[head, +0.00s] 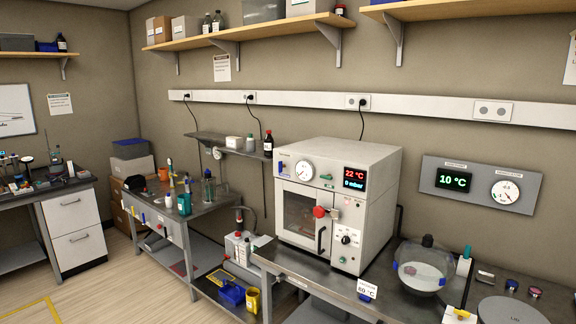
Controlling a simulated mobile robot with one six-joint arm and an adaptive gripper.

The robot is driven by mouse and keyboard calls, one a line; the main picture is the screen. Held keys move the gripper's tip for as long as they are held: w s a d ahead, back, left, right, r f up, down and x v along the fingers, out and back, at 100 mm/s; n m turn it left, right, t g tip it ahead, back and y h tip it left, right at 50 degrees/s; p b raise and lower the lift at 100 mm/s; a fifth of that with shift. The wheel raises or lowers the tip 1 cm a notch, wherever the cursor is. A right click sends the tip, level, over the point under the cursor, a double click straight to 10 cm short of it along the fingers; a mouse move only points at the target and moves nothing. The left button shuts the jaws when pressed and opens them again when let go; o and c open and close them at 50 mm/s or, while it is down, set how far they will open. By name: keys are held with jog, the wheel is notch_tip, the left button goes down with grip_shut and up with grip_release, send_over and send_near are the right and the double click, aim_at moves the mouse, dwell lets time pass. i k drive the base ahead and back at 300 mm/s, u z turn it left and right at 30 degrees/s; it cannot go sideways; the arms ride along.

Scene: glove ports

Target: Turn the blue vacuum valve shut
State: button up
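A grey-white vacuum oven (373,209) stands on the dark bench right of the picture's middle. A small blue handle (283,167), which looks like the vacuum valve, sits at the upper left of its front, left of a round dial gauge (306,171). The handle appears roughly upright; it is too small to tell its exact angle. A green handle (326,177) is right of the gauge. The display (354,178) reads 22 °C and 0 mbar. A red knob (320,211) is on the door. My gripper is not in view.
A clear dome vessel (424,270) stands right of the oven, with a small sign (367,288) reading 80 °C near the front edge. A left bench (215,204) holds bottles and tools. A blue item (231,294) and a yellow mug (252,300) sit low between the benches. Floor at left is clear.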

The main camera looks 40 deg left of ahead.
aim_at(280, 166)
jog(key=u, duration=0.05)
jog(key=i, duration=0.9)
jog(key=u, duration=1.9)
jog(key=i, duration=0.9)
jog(key=z, duration=0.15)
